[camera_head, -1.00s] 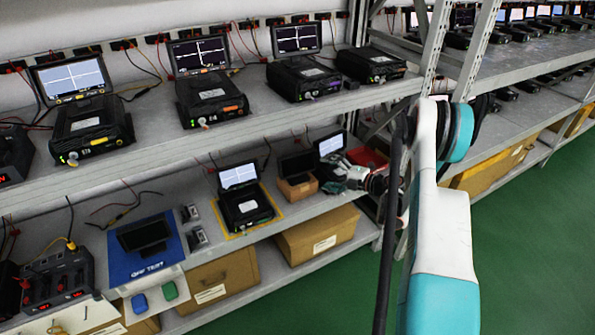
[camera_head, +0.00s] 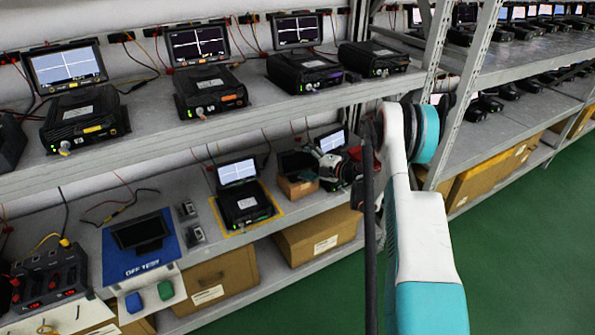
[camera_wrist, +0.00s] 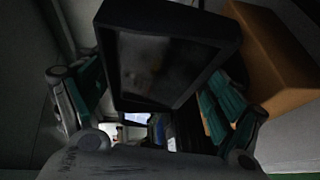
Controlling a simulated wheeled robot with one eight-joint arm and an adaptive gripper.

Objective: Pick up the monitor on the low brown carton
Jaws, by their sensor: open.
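The dark-screened monitor (camera_head: 292,162) stands on the low brown carton (camera_head: 299,189) on the lower shelf; its right part is hidden by my gripper. My gripper (camera_head: 318,166) is at the right side of the monitor, with its fingers towards it. In the wrist view the monitor (camera_wrist: 165,62) fills the upper middle, with the carton (camera_wrist: 272,62) to its right. My gripper (camera_wrist: 150,92) is open there, one teal-padded finger on each side of the monitor. I cannot tell whether either pad touches it.
A lit-screen monitor (camera_head: 331,141) stands just behind my gripper. A black unit with a lit screen (camera_head: 241,200) sits on a yellow-edged mat to the left. The upper shelf (camera_head: 245,119) hangs above, and a rack post (camera_head: 437,70) stands right, near my arm.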

